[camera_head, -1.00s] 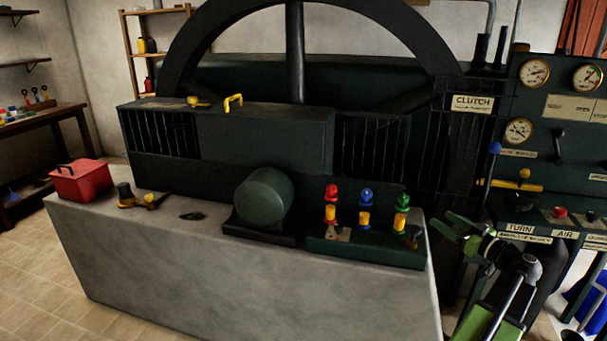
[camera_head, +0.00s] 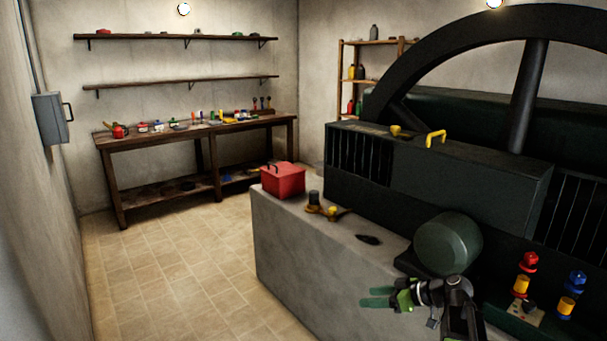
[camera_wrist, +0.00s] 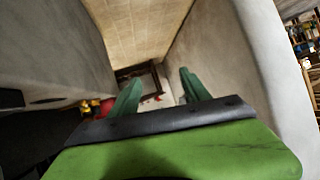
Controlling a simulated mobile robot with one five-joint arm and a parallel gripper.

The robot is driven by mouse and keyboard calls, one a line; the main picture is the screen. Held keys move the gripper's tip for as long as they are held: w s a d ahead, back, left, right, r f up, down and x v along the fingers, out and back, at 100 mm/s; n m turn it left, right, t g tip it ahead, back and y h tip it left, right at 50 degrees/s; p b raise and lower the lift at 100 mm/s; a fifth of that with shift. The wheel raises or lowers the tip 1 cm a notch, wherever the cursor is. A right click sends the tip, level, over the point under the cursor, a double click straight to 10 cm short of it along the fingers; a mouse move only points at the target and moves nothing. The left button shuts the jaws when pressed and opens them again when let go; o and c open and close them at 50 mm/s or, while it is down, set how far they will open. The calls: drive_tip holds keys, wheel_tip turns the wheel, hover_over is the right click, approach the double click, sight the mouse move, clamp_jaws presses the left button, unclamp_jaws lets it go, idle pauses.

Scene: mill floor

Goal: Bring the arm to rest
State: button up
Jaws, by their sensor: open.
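My gripper (camera_head: 362,297) is at the lower middle of the head view, in front of the concrete block's near face. Its two green fingers point left and stand apart, with nothing between them. In the wrist view my gripper (camera_wrist: 158,88) also shows open and empty, with the tiled floor and pale walls beyond. My arm reaches in from the bottom right of the head view.
The concrete block (camera_head: 300,245) carries a red toolbox (camera_head: 283,180), a dark rounded housing (camera_head: 448,243) and the machine with its large wheel. A workbench (camera_head: 200,133) stands at the back wall. The tiled floor (camera_head: 175,260) at left is clear. A grey box (camera_head: 52,118) hangs on the left wall.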

drive_tip(key=s+a+f+m+g+h, duration=0.1)
drive_tip(key=s+a+f+g+h, duration=0.2)
drive_tip(key=s+a+f, duration=0.35)
drive_tip(key=s+a+f+g+h, duration=0.2)
drive_tip(key=s+a+f+g, duration=0.15)
drive_tip(key=a, duration=0.65)
drive_tip(key=s+d+f+m+h, duration=0.25)
drive_tip(key=d+m+h, duration=0.25)
drive_tip(key=d+m, duration=0.35)
wheel_tip(320, 180, up, 17)
drive_tip(key=p, duration=1.7)
drive_tip(key=shift+s+d, duration=0.15)
drive_tip(key=shift+d, duration=0.15)
drive_tip(key=shift+g, duration=0.25)
